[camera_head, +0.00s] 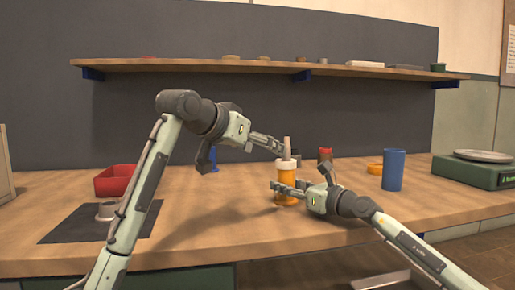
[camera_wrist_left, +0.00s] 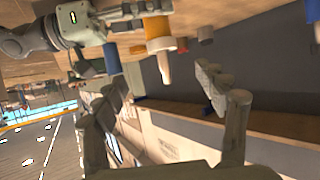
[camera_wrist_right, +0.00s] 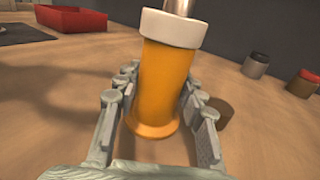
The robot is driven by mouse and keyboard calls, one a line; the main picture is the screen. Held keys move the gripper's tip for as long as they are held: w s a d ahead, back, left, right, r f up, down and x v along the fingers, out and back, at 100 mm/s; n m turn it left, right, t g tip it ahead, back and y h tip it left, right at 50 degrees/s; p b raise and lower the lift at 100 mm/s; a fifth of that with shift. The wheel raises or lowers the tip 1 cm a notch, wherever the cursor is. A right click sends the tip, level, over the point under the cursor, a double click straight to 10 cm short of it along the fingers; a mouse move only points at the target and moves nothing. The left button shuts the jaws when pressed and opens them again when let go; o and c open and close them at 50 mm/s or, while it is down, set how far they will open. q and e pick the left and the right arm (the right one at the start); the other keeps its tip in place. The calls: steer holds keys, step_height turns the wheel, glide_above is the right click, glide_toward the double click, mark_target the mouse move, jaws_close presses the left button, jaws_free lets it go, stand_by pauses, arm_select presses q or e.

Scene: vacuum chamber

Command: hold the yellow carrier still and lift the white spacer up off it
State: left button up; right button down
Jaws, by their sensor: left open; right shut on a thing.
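The yellow carrier (camera_head: 286,183) stands upright on the wooden bench, with the white spacer (camera_head: 286,165) as a broad ring at its top. A greyish peg (camera_head: 287,145) rises above the spacer; the carrier (camera_wrist_right: 165,85) and spacer (camera_wrist_right: 172,29) fill the middle of the right wrist view. My right gripper (camera_wrist_right: 160,88) is shut on the carrier's body, one finger on each side, below the spacer. My left gripper (camera_head: 281,149) is open near the peg, above the spacer. In the left wrist view the peg tip points between its spread fingers (camera_wrist_left: 163,80), apart from the spacer (camera_wrist_left: 161,45).
A blue cylinder (camera_head: 393,170), a yellow ring (camera_head: 375,168) and a green scale (camera_head: 475,171) stand to the right. A red bin (camera_head: 116,180) and a dark mat (camera_head: 78,228) with a grey part lie left.

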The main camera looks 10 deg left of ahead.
mark_target(284, 159)
arm_select(q)
steer(key=x, duration=1.1)
steer(key=shift+w+a, duration=0.15)
steer(key=shift+w, duration=0.1)
steer(key=c, duration=1.2)
steer(key=shift+r, duration=5.15)
steer(key=shift+c, duration=0.2)
arm_select(e)
steer(key=c, duration=0.9)
jaws_free()
steer(key=shift+o, duration=0.2)
